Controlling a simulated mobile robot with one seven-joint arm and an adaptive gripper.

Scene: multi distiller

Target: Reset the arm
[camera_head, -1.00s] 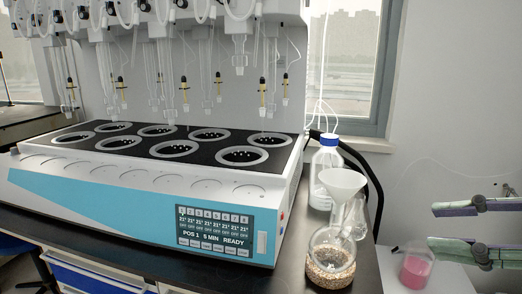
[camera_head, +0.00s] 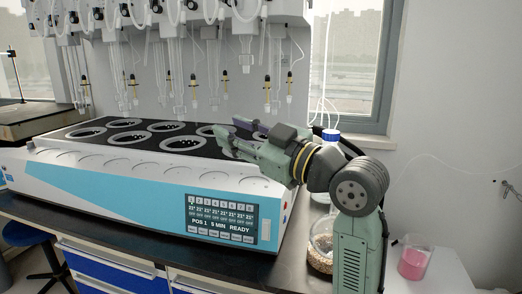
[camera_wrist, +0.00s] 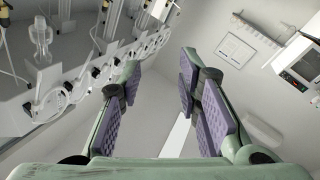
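My gripper (camera_head: 229,127) is in front of the right part of the distiller, near its right-hand openings, fingers pointing left in the head view. In the wrist view my gripper (camera_wrist: 160,65) is open. A clear gap separates its purple-padded fingers, with nothing held. My arm bends from the lower right up to the gripper. The white and blue distiller (camera_head: 130,185) has a lit display (camera_head: 221,219) reading READY. Glassware (camera_head: 180,55) hangs above its black top.
A jar of brown granules (camera_head: 319,253) and a blue-capped bottle (camera_head: 331,134) stand on the dark bench, partly hidden by my arm. A beaker of pink content (camera_head: 414,260) stands on a lower white surface at the right. Distiller glassware (camera_wrist: 42,60) is left of the fingers in the wrist view.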

